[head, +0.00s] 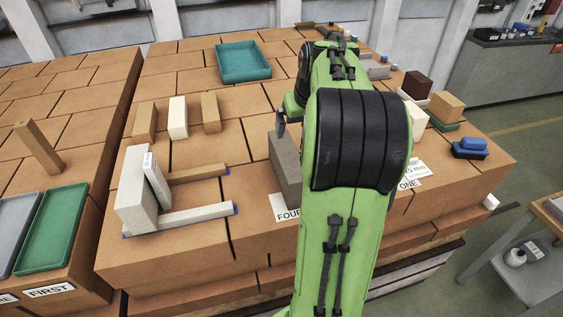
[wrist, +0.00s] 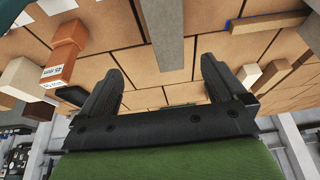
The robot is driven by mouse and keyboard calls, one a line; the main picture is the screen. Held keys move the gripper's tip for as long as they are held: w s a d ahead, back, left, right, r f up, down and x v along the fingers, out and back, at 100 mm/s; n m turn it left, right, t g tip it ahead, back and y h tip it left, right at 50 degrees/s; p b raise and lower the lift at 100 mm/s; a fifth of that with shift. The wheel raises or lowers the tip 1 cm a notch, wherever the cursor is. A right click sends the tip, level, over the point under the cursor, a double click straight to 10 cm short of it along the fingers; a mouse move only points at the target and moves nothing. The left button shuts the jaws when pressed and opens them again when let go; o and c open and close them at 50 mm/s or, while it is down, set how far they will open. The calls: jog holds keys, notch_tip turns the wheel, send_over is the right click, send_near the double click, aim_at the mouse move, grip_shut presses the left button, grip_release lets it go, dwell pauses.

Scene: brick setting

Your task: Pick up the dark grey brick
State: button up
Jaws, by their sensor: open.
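The dark grey brick (head: 286,172) stands upright on the brick-topped surface in the head view, just left of my green arm, which hides its right side. A white label reading "FOUR" (head: 286,206) lies at its foot. In the wrist view a long grey brick (wrist: 163,36) comes in from the top edge, and its end lies in the gap between my fingertips. My gripper (head: 281,124) is open, mostly hidden by my arm, near the brick's top. The wrist view shows both fingers (wrist: 161,72) spread apart, with nothing clamped.
A light grey block (head: 133,190) with pale bars stands at the left. Several small upright blocks (head: 178,118) stand behind it. A teal tray (head: 243,62) lies at the back. A dark brown block (head: 417,85) and blue pieces (head: 470,147) are at the right.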

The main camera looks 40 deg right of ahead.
send_near(288, 153)
jog(key=shift+a+f, duration=0.2)
jog(key=shift+f, duration=0.3)
jog(key=x, duration=0.9)
jog(key=shift+w+d+f+p, duration=0.2)
jog(key=shift+d+p, duration=0.05)
jog(key=shift+p, duration=0.1)
jog(key=shift+w+d+f, duration=0.1)
jog(key=shift+d+f, duration=0.05)
jog(key=shift+c, duration=1.4)
grip_shut()
